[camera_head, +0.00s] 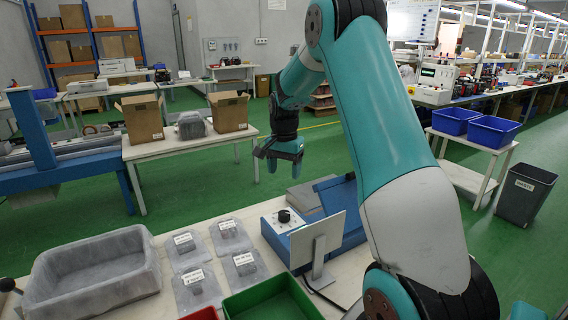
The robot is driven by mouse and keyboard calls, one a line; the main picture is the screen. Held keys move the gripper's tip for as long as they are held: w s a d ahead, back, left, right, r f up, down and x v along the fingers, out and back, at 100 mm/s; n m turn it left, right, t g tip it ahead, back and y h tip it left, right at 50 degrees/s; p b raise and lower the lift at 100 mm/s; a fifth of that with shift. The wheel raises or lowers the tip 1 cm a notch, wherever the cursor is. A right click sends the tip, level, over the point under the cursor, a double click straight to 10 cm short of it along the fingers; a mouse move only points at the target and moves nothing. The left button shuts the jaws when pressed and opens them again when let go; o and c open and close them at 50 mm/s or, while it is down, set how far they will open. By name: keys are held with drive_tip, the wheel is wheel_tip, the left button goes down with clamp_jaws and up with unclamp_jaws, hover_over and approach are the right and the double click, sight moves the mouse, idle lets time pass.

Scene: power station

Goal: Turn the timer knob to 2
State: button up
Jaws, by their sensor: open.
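The timer knob (284,215) is a small black round knob. It stands on the white top face of a blue box-shaped device (305,238) on the white table. The dial marks around the knob are too small to read, so its setting cannot be told. My gripper (271,166) is open and empty, its fingers pointing down. It hangs in the air, above the knob in the picture and apart from it.
A grey panel on a stand (318,243) stands right in front of the blue device. Labelled grey plates (190,247) lie to the left, with a grey tub (95,272) beyond. A green bin (272,300) and part of a red bin (200,314) are at the front.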

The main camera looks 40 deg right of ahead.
drive_tip(key=shift+r, duration=1.35)
